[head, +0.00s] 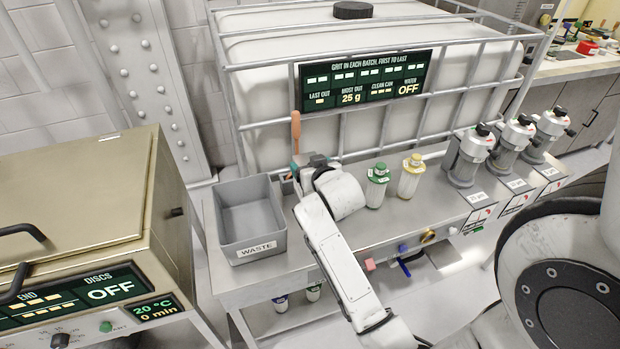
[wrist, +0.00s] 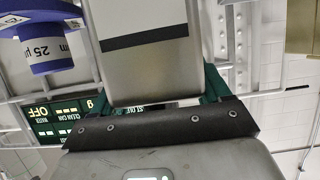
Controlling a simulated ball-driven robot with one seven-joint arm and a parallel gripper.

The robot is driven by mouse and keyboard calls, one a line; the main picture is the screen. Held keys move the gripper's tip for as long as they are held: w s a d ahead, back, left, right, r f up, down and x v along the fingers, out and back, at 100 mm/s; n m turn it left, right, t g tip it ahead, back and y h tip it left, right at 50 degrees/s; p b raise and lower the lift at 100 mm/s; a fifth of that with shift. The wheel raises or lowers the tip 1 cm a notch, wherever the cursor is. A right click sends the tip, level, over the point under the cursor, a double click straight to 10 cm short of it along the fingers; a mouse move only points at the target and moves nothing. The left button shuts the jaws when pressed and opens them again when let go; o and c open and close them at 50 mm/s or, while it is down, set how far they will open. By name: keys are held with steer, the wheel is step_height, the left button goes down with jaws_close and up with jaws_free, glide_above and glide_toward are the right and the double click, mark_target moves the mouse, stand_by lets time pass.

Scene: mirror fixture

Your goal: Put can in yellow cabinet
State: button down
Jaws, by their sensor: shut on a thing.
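My gripper (wrist: 158,103) is shut on a grey metal can (wrist: 150,78) with a white label and a dark band. In the wrist view the can stands out between the green fingers, its far end cut off by the top edge. In the head view my gripper (head: 297,172) is over the steel bench, beside the grey waste bin, and the can is mostly hidden behind my wrist. I cannot make out a yellow cabinet in either view.
A grey WASTE bin (head: 262,240) stands left on the bench. Green-capped (head: 376,188) and yellow-capped (head: 410,178) bottles stand right of my wrist. A wooden handle (head: 296,130) rises behind my gripper. A brassy oven (head: 90,190) is at left.

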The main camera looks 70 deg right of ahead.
steer(key=shift+f, duration=2.2)
jaws_free()
steer(key=shift+f, duration=0.15)
